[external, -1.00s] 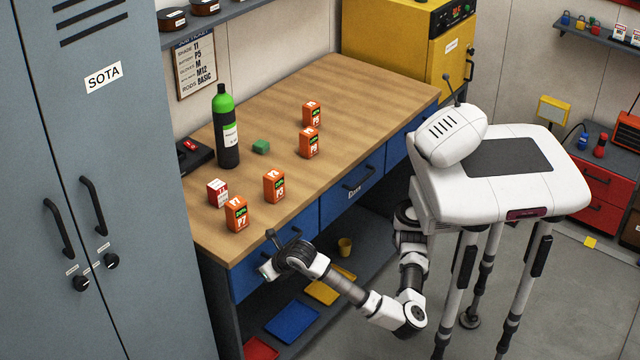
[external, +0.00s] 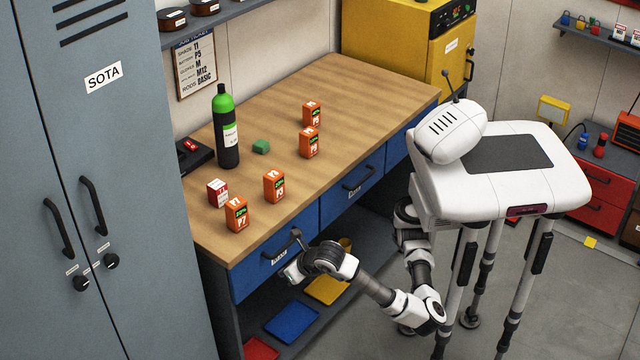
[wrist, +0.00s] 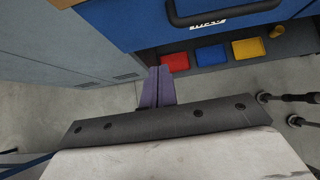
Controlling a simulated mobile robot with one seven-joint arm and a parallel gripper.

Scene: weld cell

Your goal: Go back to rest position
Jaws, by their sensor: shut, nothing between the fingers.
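My gripper (external: 287,275) is in front of the bench's left blue drawer (external: 275,250), below the tabletop edge. In the wrist view its purple fingers (wrist: 157,88) are together with nothing between them. The arm is bent at the elbow and reaches left from my body. The drawer looks closed, and its dark handle (wrist: 222,12) shows at the top of the wrist view, apart from the fingers.
The wooden bench (external: 340,85) carries several orange battery boxes (external: 274,187), a red-white box (external: 217,193), a green-topped bottle (external: 227,130) and a green block (external: 261,146). Coloured trays (external: 292,323) lie on the lower shelf. Grey lockers (external: 130,200) stand left. The floor in front is clear.

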